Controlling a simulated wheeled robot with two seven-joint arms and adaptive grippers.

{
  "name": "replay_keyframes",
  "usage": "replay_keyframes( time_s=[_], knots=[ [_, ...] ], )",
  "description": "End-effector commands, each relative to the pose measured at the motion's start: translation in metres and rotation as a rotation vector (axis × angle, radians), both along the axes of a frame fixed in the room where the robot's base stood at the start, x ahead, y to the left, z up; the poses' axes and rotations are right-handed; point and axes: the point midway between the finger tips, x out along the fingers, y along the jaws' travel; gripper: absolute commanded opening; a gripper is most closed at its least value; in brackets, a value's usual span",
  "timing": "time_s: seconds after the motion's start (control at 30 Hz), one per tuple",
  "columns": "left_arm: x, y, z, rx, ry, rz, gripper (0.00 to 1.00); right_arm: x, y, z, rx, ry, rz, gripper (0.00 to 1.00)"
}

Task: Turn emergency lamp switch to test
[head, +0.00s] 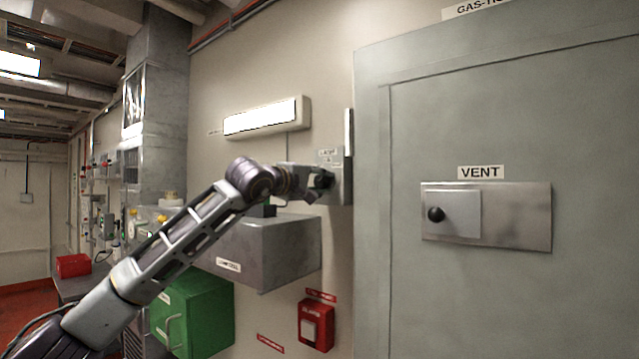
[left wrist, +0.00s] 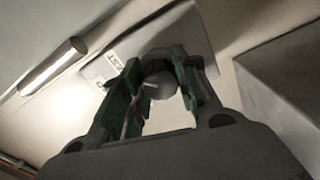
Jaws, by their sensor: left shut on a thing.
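The switch's grey plate (head: 341,188) is on the wall beside the large door frame, and it also shows in the left wrist view (left wrist: 178,34) with a small label reading TEST. The round switch knob (left wrist: 158,86) with a pale pointer mark sits between my fingers in the left wrist view. My left gripper (head: 322,183) reaches it from the left and is shut on it, with one green-padded finger on each side. In the head view the gripper hides the knob. The lit emergency lamp (head: 262,119) is on the wall above my left gripper. My right gripper is not in view.
A grey box (head: 285,257) juts from the wall below my left forearm. A green cabinet (head: 200,315) and a red alarm box (head: 316,325) are lower. The grey door (head: 480,110) with a VENT panel (head: 520,215) fills the right. A grey block (left wrist: 285,85) stands close right in the wrist view.

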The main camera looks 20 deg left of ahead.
Motion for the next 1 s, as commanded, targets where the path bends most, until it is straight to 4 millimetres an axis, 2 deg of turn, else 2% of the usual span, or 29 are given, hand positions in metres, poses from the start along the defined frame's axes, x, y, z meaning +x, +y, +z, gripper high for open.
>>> replay_keyframes(
  time_s=[0.03, 0.07, 0.2, 0.67, 1.0],
  knots=[
    [0.001, -0.002, -0.003, 0.001, 0.006, -0.002, 0.06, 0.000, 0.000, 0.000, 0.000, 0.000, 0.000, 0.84],
    [0.001, -0.002, -0.003, 0.001, 0.006, -0.002, 0.34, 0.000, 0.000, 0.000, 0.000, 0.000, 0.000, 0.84],
    [0.001, -0.002, -0.004, 0.001, 0.006, -0.002, 0.52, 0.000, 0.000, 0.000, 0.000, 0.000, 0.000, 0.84],
    [-0.002, 0.001, -0.001, 0.000, 0.002, -0.001, 0.53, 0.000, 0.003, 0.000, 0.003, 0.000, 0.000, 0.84],
    [-0.024, 0.009, -0.001, -0.001, 0.002, -0.001, 0.53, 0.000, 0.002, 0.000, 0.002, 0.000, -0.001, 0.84]
  ],
)
